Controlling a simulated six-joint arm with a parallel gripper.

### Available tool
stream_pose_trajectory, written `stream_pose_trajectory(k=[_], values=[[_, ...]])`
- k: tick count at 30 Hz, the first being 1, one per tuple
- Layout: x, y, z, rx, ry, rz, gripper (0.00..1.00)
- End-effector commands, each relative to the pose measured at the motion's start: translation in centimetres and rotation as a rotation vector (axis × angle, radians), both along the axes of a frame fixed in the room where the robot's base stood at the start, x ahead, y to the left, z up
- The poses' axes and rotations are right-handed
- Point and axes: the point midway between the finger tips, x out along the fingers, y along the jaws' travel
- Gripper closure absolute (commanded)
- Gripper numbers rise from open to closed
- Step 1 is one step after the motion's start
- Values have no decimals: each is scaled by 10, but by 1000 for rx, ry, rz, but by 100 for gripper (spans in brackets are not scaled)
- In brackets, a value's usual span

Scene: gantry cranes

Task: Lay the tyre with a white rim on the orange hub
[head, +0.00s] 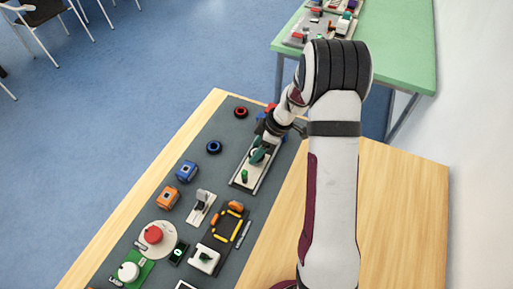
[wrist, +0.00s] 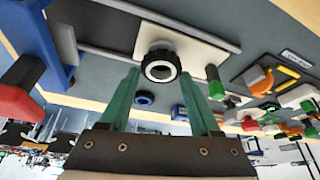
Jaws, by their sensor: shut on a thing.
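My gripper (head: 260,154) reaches over the rail unit at the far right of the grey mat. In the wrist view its teal fingers (wrist: 161,76) are shut on a black tyre with a white rim (wrist: 161,65), whose open centre shows. In the head view that tyre is hidden or too small to make out. An orange block (head: 167,197) with a pale round mark stands on the mat left of the rail unit. It looks like the orange hub, but I cannot tell for certain.
A red-rimmed tyre (head: 240,111) and a blue-rimmed tyre (head: 214,146) lie left of the rail unit (head: 236,184). A blue block (head: 186,170) stands behind the orange one.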

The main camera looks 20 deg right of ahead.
Motion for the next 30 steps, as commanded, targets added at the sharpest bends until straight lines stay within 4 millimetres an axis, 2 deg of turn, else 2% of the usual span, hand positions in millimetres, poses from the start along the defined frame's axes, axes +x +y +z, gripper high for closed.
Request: stream_pose_trajectory(k=[30], values=[[0, 0, -11, 0, 0, 0, 86]])
